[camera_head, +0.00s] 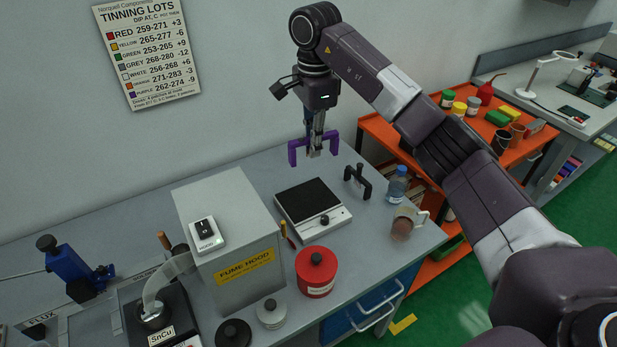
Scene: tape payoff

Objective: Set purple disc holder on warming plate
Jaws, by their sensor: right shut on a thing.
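My right gripper (316,150) is shut on the purple disc holder (294,154), a bracket-shaped piece with legs pointing down at each side. It holds the holder in the air, above and slightly behind the warming plate. The warming plate (309,201) has a black square top in a white case with a dark knob at its front. Its top is bare. Whether a disc sits in the holder cannot be told. My left gripper is not in view.
A black bracket (358,181), a water bottle (397,184) and a mug (405,224) stand right of the plate. A red canister (316,271) stands in front. The grey fume hood (228,215) rises on the left. Orange shelving (391,132) stands beyond the bench at right.

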